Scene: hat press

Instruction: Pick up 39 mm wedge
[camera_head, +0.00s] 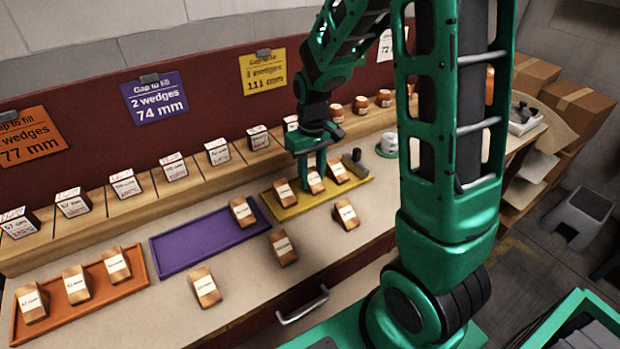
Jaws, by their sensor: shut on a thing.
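My gripper (315,165) points down over the yellow tray (290,211) and is shut on a wooden wedge (315,183) with a white label. This wedge is between two other wedges on that tray, one to its left (285,193) and one to its right (338,173). I cannot tell whether the held wedge still touches the tray. One wedge (241,211) lies at the right end of the purple tray (190,250). Loose wedges lie on the bench: one at front (205,288), one in the middle (283,249), one at right (346,214). The wedge labels are too small to read, so which is 39 mm is unclear.
An orange tray (132,284) at left holds three wedges. Labelled cards (125,184) line a raised wooden shelf behind. A purple sign (155,97) reads "2 wedges 74 mm".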

